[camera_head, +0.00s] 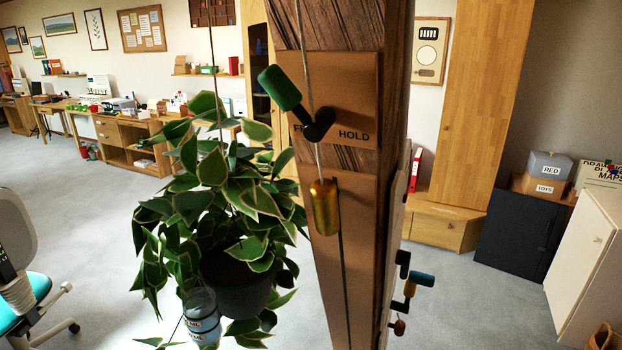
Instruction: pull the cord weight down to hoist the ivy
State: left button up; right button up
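The ivy (220,190) hangs in a dark pot (238,285) on a cord left of the timber post (391,60). The brass cord weight (324,208) hangs on a pale cord against the front of the post, just below a brown plate (352,85). A lever with a green handle (279,88) is mounted on the plate, its handle tilted up to the left. The word HOLD shows right of the lever; another word is partly hidden behind it. Neither of my grippers is in view.
A bottle-like container (201,318) hangs below the ivy's left side. An office chair (25,270) stands at the left. Grey floor is open behind the ivy.

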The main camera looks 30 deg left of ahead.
aim_at(324, 197)
jog(key=l+u, duration=0.1)
jog(key=u, duration=0.3)
jog(key=l+u, duration=0.1)
jog(key=u, duration=0.3)
jog(key=l+u, duration=0.15)
jog(key=u, duration=0.25)
jog(key=l+u, duration=0.25)
jog(key=l, duration=0.2)
jog(key=k+l+u, duration=0.25)
jog(key=l, duration=0.15)
jog(key=l+u, duration=0.3)
jog(key=l, duration=0.15)
